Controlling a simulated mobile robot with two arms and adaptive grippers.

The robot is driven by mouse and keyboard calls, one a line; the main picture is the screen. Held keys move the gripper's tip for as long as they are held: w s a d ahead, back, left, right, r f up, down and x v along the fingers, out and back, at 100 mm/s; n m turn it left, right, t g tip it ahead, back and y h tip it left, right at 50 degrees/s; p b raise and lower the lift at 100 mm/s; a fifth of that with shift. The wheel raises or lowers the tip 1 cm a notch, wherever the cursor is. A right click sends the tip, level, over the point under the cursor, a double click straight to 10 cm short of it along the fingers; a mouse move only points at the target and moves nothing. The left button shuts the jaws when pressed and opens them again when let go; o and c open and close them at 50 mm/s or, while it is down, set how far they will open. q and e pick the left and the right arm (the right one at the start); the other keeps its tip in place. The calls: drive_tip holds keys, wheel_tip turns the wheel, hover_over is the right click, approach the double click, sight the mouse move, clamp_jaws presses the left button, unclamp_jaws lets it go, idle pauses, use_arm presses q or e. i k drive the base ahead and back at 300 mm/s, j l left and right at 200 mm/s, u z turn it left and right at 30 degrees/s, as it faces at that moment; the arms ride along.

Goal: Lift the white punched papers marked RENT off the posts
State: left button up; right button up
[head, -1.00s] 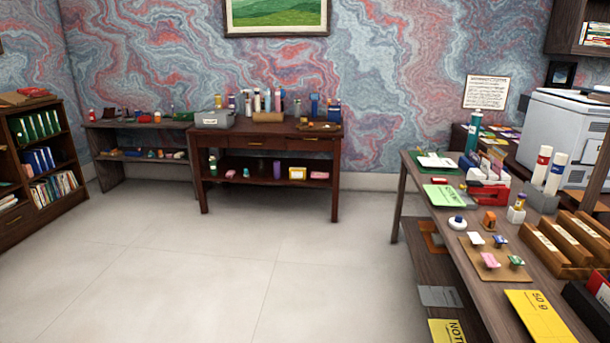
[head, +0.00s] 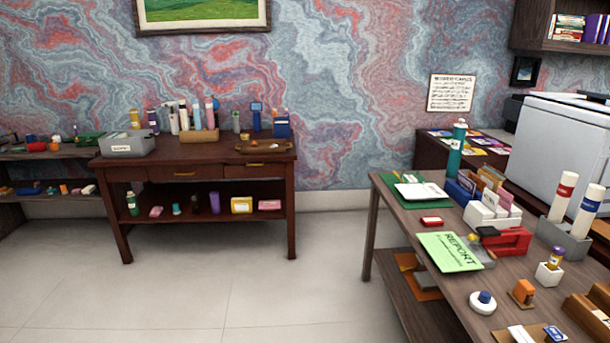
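White papers (head: 421,191) lie on a dark green board (head: 388,184) at the far left corner of the desk (head: 405,217) on the right. A small dark thing sits on the papers' far part. I cannot read any RENT marking on them, and posts cannot be made out at this size. Neither of my grippers is in view.
A dark wooden table (head: 222,159) stands at the back wall. The floor (head: 270,280) between is clear.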

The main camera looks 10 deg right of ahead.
sight(417, 191)
drive_tip(key=i+j+z, duration=0.15)
drive_tip(key=i, duration=1.6)
